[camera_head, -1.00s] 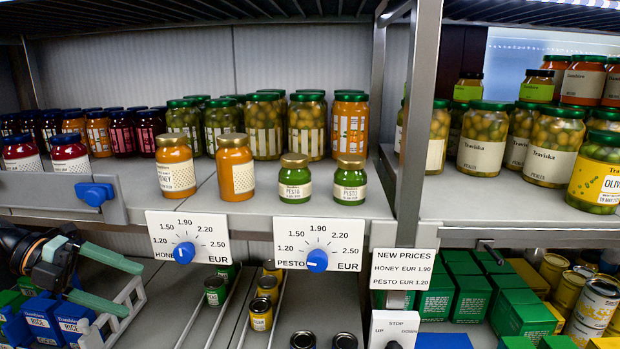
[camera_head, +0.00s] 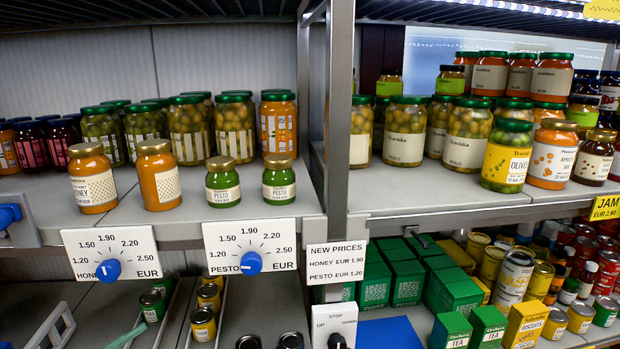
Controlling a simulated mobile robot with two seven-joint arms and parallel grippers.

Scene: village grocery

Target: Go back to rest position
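A slim teal-green piece (camera_head: 126,334) at the bottom left edge looks like a fingertip of my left gripper. The rest of that gripper is outside the picture, so its opening does not show. It is below the shelf edge, apart from the dials. My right gripper is not in view. The honey dial (camera_head: 108,270) and the pesto dial (camera_head: 251,263) have blue knobs on white scale plates. The price card (camera_head: 336,261) reads honey EUR 1.90 and pesto EUR 1.20. I cannot tell the knob settings surely.
Two honey jars (camera_head: 93,190) and two pesto jars (camera_head: 223,190) stand on the upper shelf (camera_head: 150,216). A grey upright post (camera_head: 339,120) divides the shelving. A switch box marked up and stop (camera_head: 335,325) hangs below. Lower shelves hold tins, jars and green boxes (camera_head: 408,283).

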